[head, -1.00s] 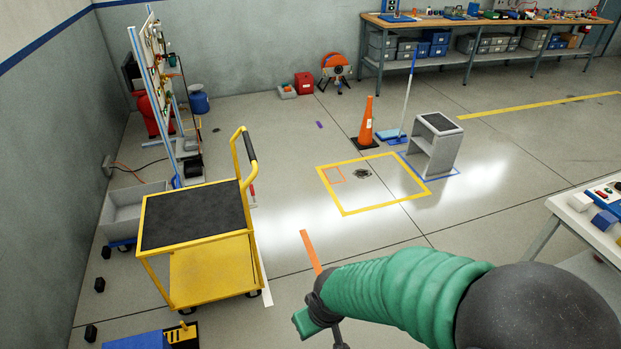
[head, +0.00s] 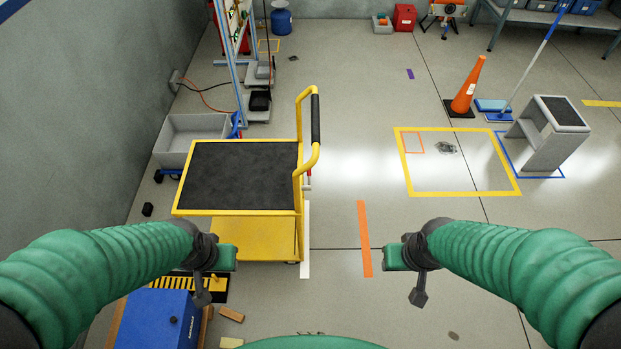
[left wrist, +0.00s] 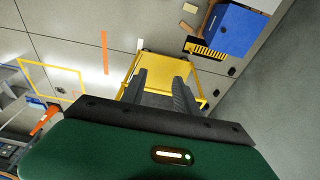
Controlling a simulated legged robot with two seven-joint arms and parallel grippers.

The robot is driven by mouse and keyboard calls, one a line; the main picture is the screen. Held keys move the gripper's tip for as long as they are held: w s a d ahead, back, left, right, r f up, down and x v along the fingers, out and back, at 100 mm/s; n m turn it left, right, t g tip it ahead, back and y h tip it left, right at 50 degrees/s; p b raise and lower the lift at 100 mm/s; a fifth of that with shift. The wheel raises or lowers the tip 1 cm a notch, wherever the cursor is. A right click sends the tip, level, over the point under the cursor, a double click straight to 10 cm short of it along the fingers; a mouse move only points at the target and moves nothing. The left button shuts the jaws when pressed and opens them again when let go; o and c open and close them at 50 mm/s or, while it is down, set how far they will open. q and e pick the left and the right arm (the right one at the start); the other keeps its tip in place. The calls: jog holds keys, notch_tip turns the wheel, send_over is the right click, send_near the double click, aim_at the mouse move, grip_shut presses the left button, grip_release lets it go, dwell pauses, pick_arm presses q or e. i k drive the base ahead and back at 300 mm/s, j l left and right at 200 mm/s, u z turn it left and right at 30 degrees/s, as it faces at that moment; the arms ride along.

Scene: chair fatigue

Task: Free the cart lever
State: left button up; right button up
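A yellow cart with a black top mat (head: 243,176) stands ahead, left of centre in the head view. Its yellow handle with a black grip (head: 315,118) rises at its right end. A small red part (head: 309,174), possibly the lever, shows low beside the handle; its details are too small to tell. My left gripper (head: 203,291) is in front of the cart, apart from it. In the left wrist view its two fingers (left wrist: 160,78) are spread and empty, with the yellow cart (left wrist: 152,66) beyond. My right gripper (head: 419,291) hangs over bare floor, right of the cart; its finger opening is unclear.
A blue box (head: 158,318) and small wooden blocks (head: 231,314) lie at the near left. A grey bin (head: 190,138) stands behind the cart by the wall. An orange floor strip (head: 364,238), yellow square, cone (head: 467,88) and step stool (head: 550,132) are to the right. The centre floor is clear.

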aim_at(309, 174)
jog(key=i+l+z, duration=0.25)
jog(key=l, duration=0.3)
jog(key=i+l+z, duration=0.2)
jog(key=i+l, duration=0.25)
jog(key=i, duration=0.05)
